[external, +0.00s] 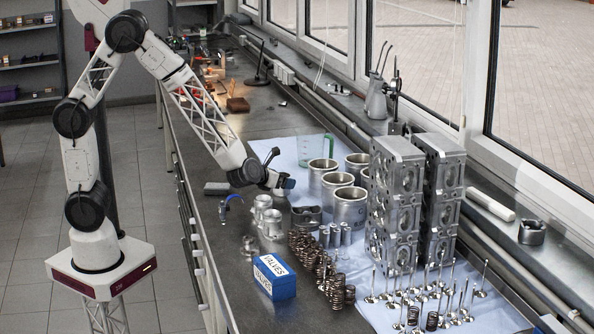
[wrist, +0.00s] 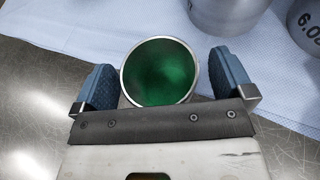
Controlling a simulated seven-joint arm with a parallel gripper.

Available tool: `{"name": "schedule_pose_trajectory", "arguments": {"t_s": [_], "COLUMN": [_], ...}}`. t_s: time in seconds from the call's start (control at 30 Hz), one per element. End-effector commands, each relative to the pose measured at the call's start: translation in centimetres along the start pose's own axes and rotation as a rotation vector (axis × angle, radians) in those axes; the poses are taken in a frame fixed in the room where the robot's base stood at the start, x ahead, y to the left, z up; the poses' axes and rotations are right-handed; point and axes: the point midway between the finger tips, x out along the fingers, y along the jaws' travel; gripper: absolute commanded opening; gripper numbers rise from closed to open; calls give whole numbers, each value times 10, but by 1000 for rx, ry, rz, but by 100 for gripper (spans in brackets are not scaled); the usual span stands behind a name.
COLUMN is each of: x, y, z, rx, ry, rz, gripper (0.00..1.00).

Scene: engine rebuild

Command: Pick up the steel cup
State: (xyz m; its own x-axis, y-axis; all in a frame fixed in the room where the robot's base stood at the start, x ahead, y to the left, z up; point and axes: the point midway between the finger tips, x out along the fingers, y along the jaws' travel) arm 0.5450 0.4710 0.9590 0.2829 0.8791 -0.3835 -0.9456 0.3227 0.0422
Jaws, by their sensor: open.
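The steel cup (wrist: 160,72) shows in the wrist view as a round opening with a thin steel rim and a dark green inside. It is between the two blue finger pads of my gripper (wrist: 163,65). The gripper is open, with a finger on either side of the cup. In the external view my gripper (external: 282,172) is low over the bench at the left edge of the blue cloth. I cannot make out the cup there.
Several steel cylinders (external: 350,208) stand on the blue cloth (external: 292,148) to the right of my gripper. A clear measuring jug (external: 314,150) is behind. Pistons (external: 271,224), springs (external: 318,262) and a blue valves box (external: 272,278) are in front. Tall cylinder heads (external: 396,205) stand right.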

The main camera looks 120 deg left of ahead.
Motion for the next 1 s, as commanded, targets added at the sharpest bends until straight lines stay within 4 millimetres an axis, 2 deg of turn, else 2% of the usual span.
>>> {"name": "schedule_pose_trajectory", "arguments": {"t_s": [0.2, 0.23, 0.5, 0.6, 1.0], "x": [0, 0, 0, 0, 0], "y": [0, 0, 0, 0, 0], "z": [0, 0, 0, 0, 1], "rx": [0, 0, 0, 0, 0], "ry": [0, 0, 0, 0, 0], "rz": [0, 0, 0, 0, 0], "gripper": [99, 96, 55, 42, 42]}}
